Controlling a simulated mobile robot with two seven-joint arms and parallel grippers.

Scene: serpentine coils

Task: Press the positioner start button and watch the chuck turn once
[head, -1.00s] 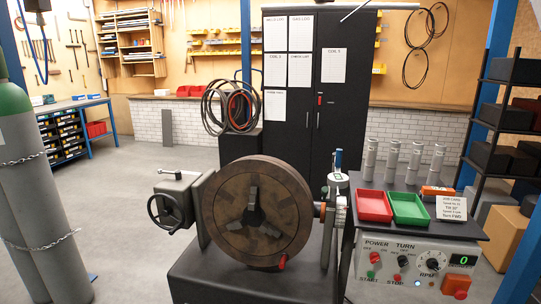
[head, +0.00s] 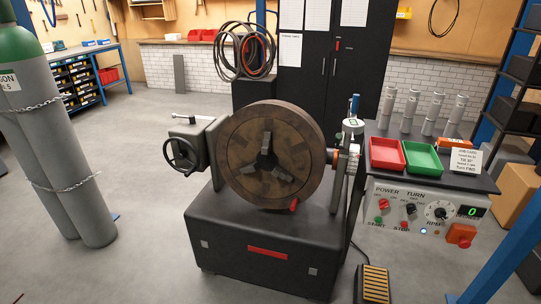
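The positioner (head: 262,246) stands in the middle of the head view, a black base box with a round brown chuck (head: 240,180) facing me. The chuck has dark jaws around its centre and a red knob at its lower right rim. The control panel (head: 425,214) is on the right, under a small shelf. Its green START button (head: 379,219) is at the lower left, beside a red STOP button (head: 404,224). POWER and TURN switches, an RPM dial (head: 439,213) and a green display reading 0 (head: 472,211) are also on it. Neither of my grippers is in view.
Red (head: 387,154) and green (head: 423,158) trays, a job card and several grey cylinders sit on the shelf above the panel. A yellow-striped foot pedal (head: 374,284) lies on the floor. Chained gas cylinders (head: 62,150) stand at left. The floor between them and the positioner is clear.

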